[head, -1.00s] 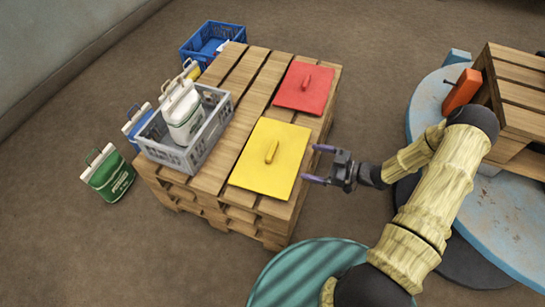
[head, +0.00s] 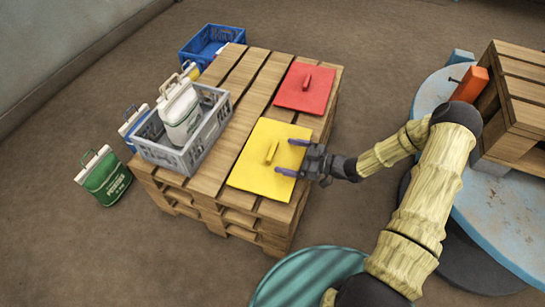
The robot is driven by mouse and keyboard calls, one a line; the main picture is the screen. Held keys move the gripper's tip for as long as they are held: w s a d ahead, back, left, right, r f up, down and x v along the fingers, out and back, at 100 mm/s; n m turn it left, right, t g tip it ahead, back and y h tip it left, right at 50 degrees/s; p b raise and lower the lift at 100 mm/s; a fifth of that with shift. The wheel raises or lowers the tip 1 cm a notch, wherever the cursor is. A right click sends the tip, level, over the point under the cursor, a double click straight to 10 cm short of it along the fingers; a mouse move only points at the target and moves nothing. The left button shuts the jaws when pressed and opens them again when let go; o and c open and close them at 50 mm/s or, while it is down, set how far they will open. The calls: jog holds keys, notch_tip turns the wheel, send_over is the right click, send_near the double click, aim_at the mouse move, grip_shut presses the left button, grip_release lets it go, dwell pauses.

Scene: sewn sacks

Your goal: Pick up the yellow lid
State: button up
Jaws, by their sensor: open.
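The yellow lid (head: 258,173) is a flat square panel with a raised bar handle (head: 272,152) in its middle. It lies on the wooden pallet stack (head: 208,178), near the right edge. My gripper (head: 283,157) is open and empty. Its two purple fingers point left and appear over the right part of the yellow lid, just right of the handle. The fingers do not surround the handle, and I cannot tell their height above the lid.
A red lid (head: 303,90) lies behind the yellow one. A grey crate (head: 189,160) with a white sack (head: 181,118) stands on the pallets' left side. A green sack (head: 105,177) and blue crate (head: 194,50) are on the floor. A wooden crate (head: 525,87) stands at right.

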aim_at(275, 151)
jog(key=b+x, duration=0.1)
jog(key=x, duration=0.2)
jog(key=shift+w+a+b, duration=0.1)
jog(key=shift+a+b, duration=0.2)
jog(key=shift+a, duration=0.05)
jog(key=shift+r, duration=0.1)
jog(key=shift+c, duration=0.2)
jog(key=c, duration=1)
jog(key=shift+o, duration=0.2)
jog(key=shift+r, duration=0.15)
notch_tip(275, 151, up, 10)
jog(key=p, duration=0.5)
